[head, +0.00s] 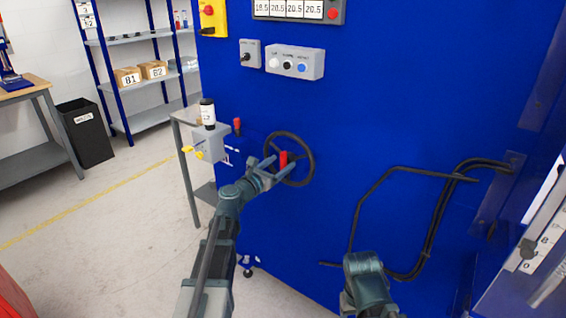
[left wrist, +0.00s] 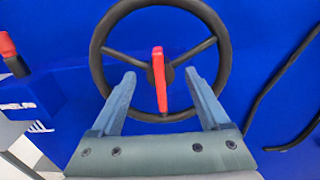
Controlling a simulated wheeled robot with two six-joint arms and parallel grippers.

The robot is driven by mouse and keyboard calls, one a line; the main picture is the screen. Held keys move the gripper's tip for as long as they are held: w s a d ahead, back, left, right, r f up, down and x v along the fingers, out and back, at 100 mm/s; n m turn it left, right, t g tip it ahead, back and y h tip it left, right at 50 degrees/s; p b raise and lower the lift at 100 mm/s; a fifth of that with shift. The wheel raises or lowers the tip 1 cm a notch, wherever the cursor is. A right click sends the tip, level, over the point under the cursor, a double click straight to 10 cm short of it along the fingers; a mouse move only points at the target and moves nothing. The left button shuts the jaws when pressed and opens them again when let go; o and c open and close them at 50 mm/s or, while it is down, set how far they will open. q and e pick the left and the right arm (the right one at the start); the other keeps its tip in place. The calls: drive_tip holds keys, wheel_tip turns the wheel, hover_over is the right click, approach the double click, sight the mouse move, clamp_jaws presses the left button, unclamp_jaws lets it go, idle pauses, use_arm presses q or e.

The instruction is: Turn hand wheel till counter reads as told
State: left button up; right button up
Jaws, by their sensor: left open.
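The black hand wheel (head: 308,148) is on the blue machine front. It has spokes and a red handle (head: 283,160) near its hub. My left gripper (head: 277,168) is in front of the wheel. In the left wrist view, its two fingers (left wrist: 160,85) are apart, one on each side of the red handle (left wrist: 158,75), with gaps on both sides. The wheel rim (left wrist: 97,60) arches above the fingers. A counter panel (head: 290,9) at the top shows several white windows reading about 18.5, 20.5, 20.5, 20.5. My right arm shows at the bottom, its fingers not visible.
A grey box with yellow knobs (head: 207,143) is left of the wheel, with a small red lever (head: 237,126) beside it. Black cables (head: 430,215) run over the machine to the right. A button box (head: 295,62) is above.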

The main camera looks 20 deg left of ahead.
use_arm(q)
drive_tip(key=shift+x, duration=0.95)
clamp_jaws()
idle(0.8)
